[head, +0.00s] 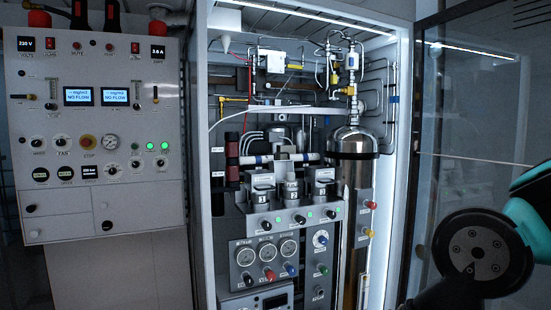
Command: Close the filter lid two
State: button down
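An open lit cabinet (203,200) stands in the middle of the head view. Inside it, a grey lower panel (254,231) carries a row of three filter-like units: a left one (262,191), a middle one (291,190) and a right one (321,188). The labels are too small to read, so I cannot tell which one is filter lid two, or whether any lid is open. My arm shows at the lower right, to the right of the cabinet and apart from these units. My gripper is not in view.
A glass door (480,110) stands open on the cabinet's right side, behind my arm. A tall steel cylinder (352,158) stands right of the filter units. A control panel (98,130) with screens and knobs is at the left. Thin pipes crowd the upper cabinet.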

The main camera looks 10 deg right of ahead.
aim_at(280, 168)
jog(key=u, duration=0.2)
jog(key=i, duration=0.95)
jog(key=u, duration=0.35)
